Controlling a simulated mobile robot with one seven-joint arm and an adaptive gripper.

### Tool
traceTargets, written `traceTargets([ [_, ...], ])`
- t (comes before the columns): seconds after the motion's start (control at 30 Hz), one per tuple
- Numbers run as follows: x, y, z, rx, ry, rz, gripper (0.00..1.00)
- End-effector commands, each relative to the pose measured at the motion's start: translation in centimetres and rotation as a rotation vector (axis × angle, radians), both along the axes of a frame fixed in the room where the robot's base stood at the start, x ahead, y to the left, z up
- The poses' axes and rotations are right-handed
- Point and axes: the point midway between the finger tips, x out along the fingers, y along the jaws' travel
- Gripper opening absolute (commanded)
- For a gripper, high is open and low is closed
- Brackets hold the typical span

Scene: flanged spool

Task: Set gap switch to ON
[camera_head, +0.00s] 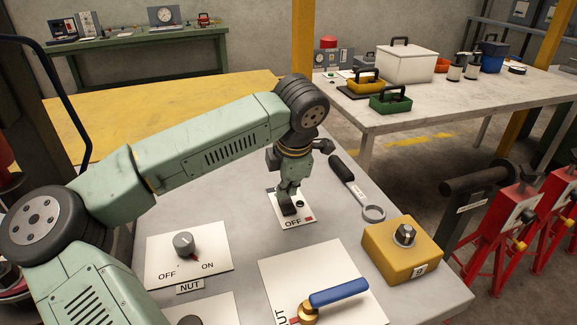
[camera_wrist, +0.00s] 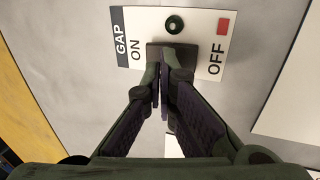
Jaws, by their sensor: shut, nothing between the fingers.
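The gap switch is on a white plate (camera_wrist: 205,60) with a dark GAP label, ON on the left and OFF on the right in the wrist view. Its dark switch body (camera_wrist: 186,49) shows between the two words, partly hidden by my fingers. A dark green round part (camera_wrist: 174,25) and a red square (camera_wrist: 222,27) are above it. My gripper (camera_wrist: 166,66) is shut and empty, with its fingertips over the switch body; I cannot tell if they touch it. In the head view my gripper (camera_head: 288,208) points down at the plate (camera_head: 311,207). The switch's position is hidden.
On the same grey table are a rotary knob plate (camera_head: 160,265), a plate with a blue-handled valve (camera_head: 338,293), a yellow box with a knob (camera_head: 403,248) and a black-handled tool with a ring (camera_head: 345,172). Red stands (camera_head: 505,225) are at the right.

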Motion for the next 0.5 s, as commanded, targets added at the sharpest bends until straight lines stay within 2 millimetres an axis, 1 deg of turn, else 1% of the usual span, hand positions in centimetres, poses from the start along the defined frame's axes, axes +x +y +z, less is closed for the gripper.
traceTargets([
  [0.1, 0.4, 0.1, -1.1, 0.0, 0.001, 0.0, 0.0],
  [0.2, 0.5, 0.2, -1.7, 0.001, 0.001, -0.001, 0.0],
  [0.5, 0.6, 0.2, -2.0, 0.001, -0.001, -0.001, 0.0],
])
